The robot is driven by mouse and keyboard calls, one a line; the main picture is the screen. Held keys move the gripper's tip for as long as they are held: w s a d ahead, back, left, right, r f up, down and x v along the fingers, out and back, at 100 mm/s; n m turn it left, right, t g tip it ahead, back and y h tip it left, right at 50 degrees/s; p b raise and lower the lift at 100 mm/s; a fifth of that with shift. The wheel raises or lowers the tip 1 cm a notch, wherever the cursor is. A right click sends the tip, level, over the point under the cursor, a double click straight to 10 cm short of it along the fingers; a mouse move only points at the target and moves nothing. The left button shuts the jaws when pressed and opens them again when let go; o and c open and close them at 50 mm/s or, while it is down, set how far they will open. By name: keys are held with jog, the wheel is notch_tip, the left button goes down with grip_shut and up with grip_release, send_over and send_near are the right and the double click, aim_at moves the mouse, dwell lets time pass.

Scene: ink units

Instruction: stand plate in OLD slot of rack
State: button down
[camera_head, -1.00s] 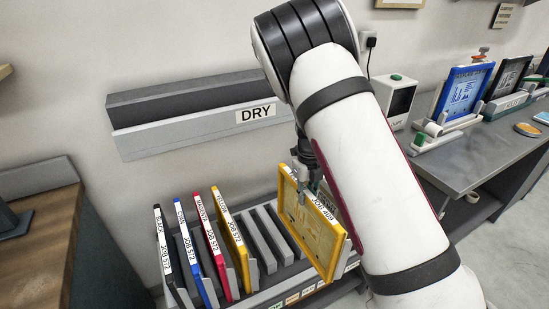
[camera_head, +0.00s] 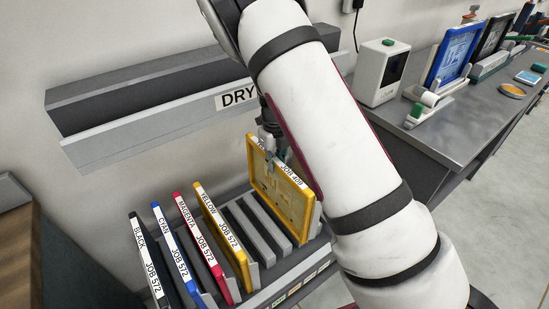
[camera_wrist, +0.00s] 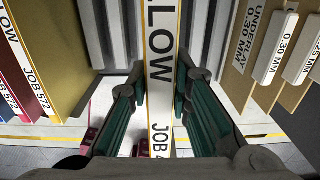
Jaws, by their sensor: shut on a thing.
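A yellow-framed plate (camera_head: 283,200) hangs upright from my gripper (camera_head: 270,157), over the right part of the grey rack (camera_head: 262,226). Its top label reads YELLOW and a job number that looks like 409. In the wrist view, my gripper (camera_wrist: 161,88) is shut on the top edge of this plate (camera_wrist: 159,60), one finger on each side. Whether its lower edge is inside a slot cannot be told. Empty slots show left of it. Small coloured tags line the rack's front edge, too small to read; the OLD tag cannot be made out.
Black (camera_head: 147,262), cyan (camera_head: 180,255), magenta (camera_head: 203,248) and yellow (camera_head: 222,225) JOB 572 plates stand in the rack's left part. A DRY shelf (camera_head: 150,125) hangs on the wall behind. A grey bench (camera_head: 455,130) with devices stands at right.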

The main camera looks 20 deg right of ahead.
notch_tip(320, 180, down, 11)
jog(key=b, duration=0.4)
jog(key=shift+b, duration=0.35)
jog(key=shift+f, duration=0.3)
dwell(0.9)
jog(key=c, duration=1.4)
grip_release()
jog(key=shift+o, duration=0.2)
notch_tip(320, 180, up, 12)
jog(key=shift+a+f, duration=0.1)
notch_tip(320, 180, up, 5)
jog(key=p, duration=0.3)
jog(key=shift+s, duration=0.1)
